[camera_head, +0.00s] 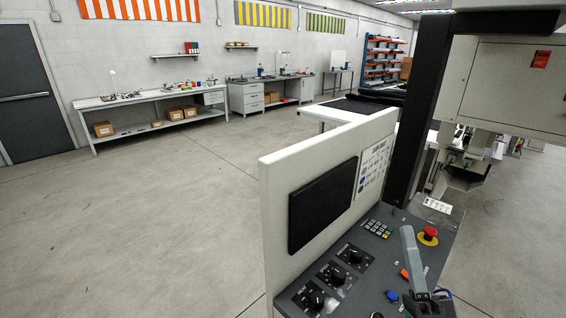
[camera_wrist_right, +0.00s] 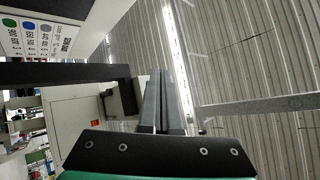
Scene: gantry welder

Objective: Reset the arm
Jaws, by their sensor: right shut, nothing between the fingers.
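My right gripper (camera_head: 408,234) is at the lower right of the head view, over the dark control panel (camera_head: 383,250). Its two grey fingers are shut together with nothing between them. In the right wrist view the fingers (camera_wrist_right: 163,76) lie side by side and point toward the corrugated ceiling. The red emergency-stop button (camera_head: 428,236) on its yellow ring is just right of the gripper. I cannot tell whether the gripper touches the panel. My left gripper is not in view.
The panel has black knobs (camera_head: 335,273), a keypad (camera_head: 377,229) and a blue button (camera_head: 392,296). A white upright board (camera_head: 276,205) with a black screen (camera_head: 322,203) stands behind it. A dark post (camera_head: 418,110) rises at right. Open floor (camera_head: 150,220) lies left.

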